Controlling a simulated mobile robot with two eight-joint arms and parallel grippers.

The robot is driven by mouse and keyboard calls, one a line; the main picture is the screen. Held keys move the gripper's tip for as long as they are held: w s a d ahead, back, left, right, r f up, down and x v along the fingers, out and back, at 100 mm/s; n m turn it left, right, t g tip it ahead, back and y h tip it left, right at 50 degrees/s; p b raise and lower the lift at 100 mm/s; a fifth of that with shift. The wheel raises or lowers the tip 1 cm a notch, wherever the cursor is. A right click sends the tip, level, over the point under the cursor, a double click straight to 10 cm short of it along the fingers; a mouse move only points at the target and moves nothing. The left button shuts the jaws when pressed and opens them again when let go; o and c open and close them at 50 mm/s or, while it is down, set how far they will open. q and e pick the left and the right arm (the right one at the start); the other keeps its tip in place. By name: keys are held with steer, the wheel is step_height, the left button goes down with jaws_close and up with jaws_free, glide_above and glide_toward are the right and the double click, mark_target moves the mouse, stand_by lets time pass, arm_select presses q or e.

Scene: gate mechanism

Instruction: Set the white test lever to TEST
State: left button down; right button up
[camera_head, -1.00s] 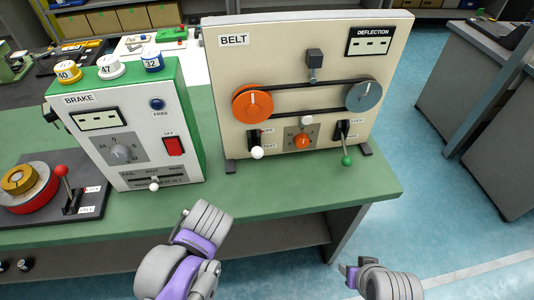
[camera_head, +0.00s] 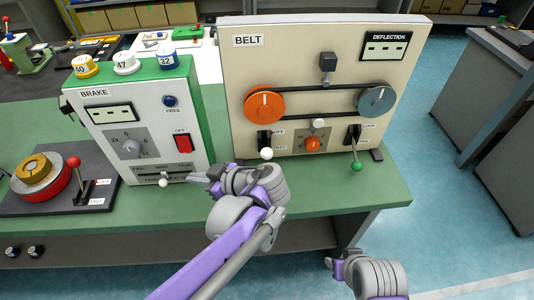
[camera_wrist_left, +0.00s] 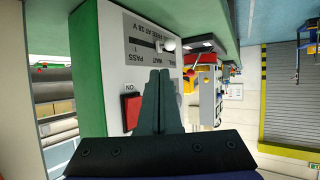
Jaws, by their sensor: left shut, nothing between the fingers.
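The white-tipped lever (camera_head: 266,153) is on the lower left of the BELT panel (camera_head: 330,60). Its ball hangs low, near the lower of two small labels too blurred to read surely. My left gripper (camera_head: 194,179) is shut and empty, pointing left in front of the BRAKE box's lower right corner. Its forearm passes below the white lever, apart from it as far as I can tell. In the left wrist view the shut fingers (camera_wrist_left: 160,76) point toward the BRAKE face and its white slider knob (camera_wrist_left: 168,45). My right gripper (camera_head: 337,264) is low at the right; its jaws are unclear.
The BRAKE box (camera_head: 140,120) stands left of the panel, with a red switch (camera_head: 183,143). A green-tipped lever (camera_head: 356,166) and an orange knob (camera_head: 312,144) are right of the white lever. A red-knobbed lever (camera_head: 75,162) stands far left. The green bench front (camera_head: 340,195) is clear.

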arm_select(q)
steer(key=w+d+r+m+h+p, duration=0.35)
steer(key=d+r+m+h, duration=0.8)
steer(key=d+r, duration=0.4)
steer(key=b, duration=0.2)
glide_above(263, 151)
steer(key=w, duration=0.1)
step_height(263, 151, down, 7)
steer(key=shift+s+a+f+n+h, duration=0.15)
steer(key=shift+f+n+h, duration=0.1)
steer(key=shift+f, duration=0.35)
steer(key=shift+s+d+f+n+h, duration=0.1)
steer(key=shift+f+n, duration=0.1)
steer(key=shift+f, duration=0.35)
steer(key=shift+s+f, duration=0.3)
steer(key=shift+f, duration=0.35)
